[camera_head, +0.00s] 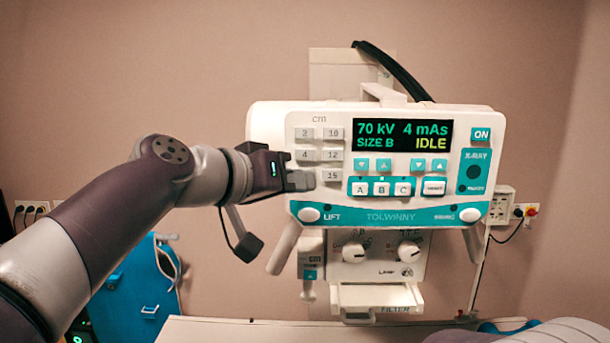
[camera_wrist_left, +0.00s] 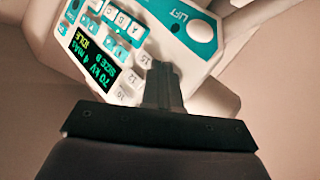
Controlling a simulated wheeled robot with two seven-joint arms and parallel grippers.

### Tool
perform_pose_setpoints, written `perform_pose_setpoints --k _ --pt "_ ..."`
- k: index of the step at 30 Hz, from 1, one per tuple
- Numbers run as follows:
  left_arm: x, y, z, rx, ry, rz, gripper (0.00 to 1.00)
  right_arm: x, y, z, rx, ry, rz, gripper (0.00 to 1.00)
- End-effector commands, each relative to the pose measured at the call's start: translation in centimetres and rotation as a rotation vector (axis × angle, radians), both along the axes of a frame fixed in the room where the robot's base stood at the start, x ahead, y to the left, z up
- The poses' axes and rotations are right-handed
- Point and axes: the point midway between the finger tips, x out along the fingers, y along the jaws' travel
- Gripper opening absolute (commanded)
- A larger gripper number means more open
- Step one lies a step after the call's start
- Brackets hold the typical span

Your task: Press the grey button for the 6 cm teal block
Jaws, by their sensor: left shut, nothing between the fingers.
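The white control box (camera_head: 400,113) has small grey buttons under a "cm" label at its left. Buttons 2 (camera_head: 305,133), 4 (camera_head: 305,155), 10 (camera_head: 333,133), 12 (camera_head: 333,155) and 15 (camera_head: 332,176) are readable. The spot below 4 is covered by my left gripper (camera_head: 303,180), so no 6 shows. The gripper is shut and empty, its fingertips at the panel face just left of 15. In the left wrist view the closed fingers (camera_wrist_left: 160,80) point at the panel beside button 15 (camera_wrist_left: 145,60); contact cannot be told. My right gripper is out of view.
The display (camera_head: 402,135) reads 70 kV, 4 mAs, SIZE B, IDLE. A, B and C buttons (camera_head: 381,189) and a LIFT knob (camera_head: 308,214) are close by. A grey hanging handle (camera_head: 248,247) is below my left wrist. Two dials (camera_head: 380,252) sit underneath.

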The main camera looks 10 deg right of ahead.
Motion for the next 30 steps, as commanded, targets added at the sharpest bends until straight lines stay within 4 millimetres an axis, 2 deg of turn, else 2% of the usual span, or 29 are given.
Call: perform_pose_setpoints --k 30 --pt "0.67 -0.18 -0.07 0.0 0.0 0.0 0.0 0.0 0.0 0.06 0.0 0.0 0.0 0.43"
